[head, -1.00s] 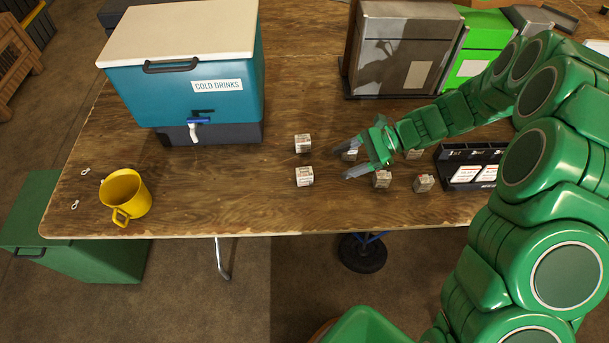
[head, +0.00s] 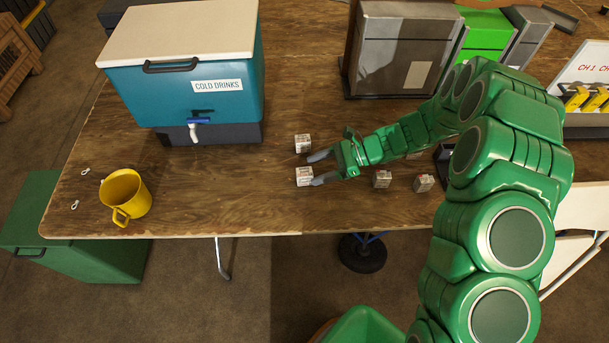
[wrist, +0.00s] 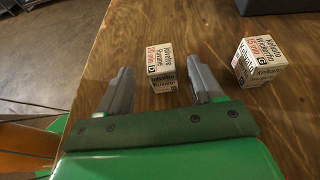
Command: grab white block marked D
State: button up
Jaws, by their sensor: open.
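Two small white printed blocks stand ahead of my gripper (head: 317,169). The lower block (head: 304,177) is closer to the table's front edge. In the wrist view this block (wrist: 162,64) shows between and just beyond my two open fingertips (wrist: 160,75), with a small dark square mark like a D. The upper block (head: 303,143) shows to the right of my fingers in the wrist view (wrist: 258,60) and carries a similar small mark. My gripper is open and holds nothing.
Two more blocks (head: 382,179) (head: 423,183) stand right of my gripper, below my arm. A teal cooler (head: 190,95) is at back left, a yellow mug (head: 125,195) at front left. A grey metal box (head: 400,50) stands behind. The wooden table (head: 240,190) is clear left of the blocks.

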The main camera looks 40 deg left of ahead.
aim_at(309, 171)
jog(key=x, duration=0.4)
jog(key=shift+s+a, duration=0.2)
jog(key=shift+a, duration=0.05)
jog(key=c, duration=1.1)
jog(key=shift+o, duration=0.2)
jog(key=shift+r, duration=0.1)
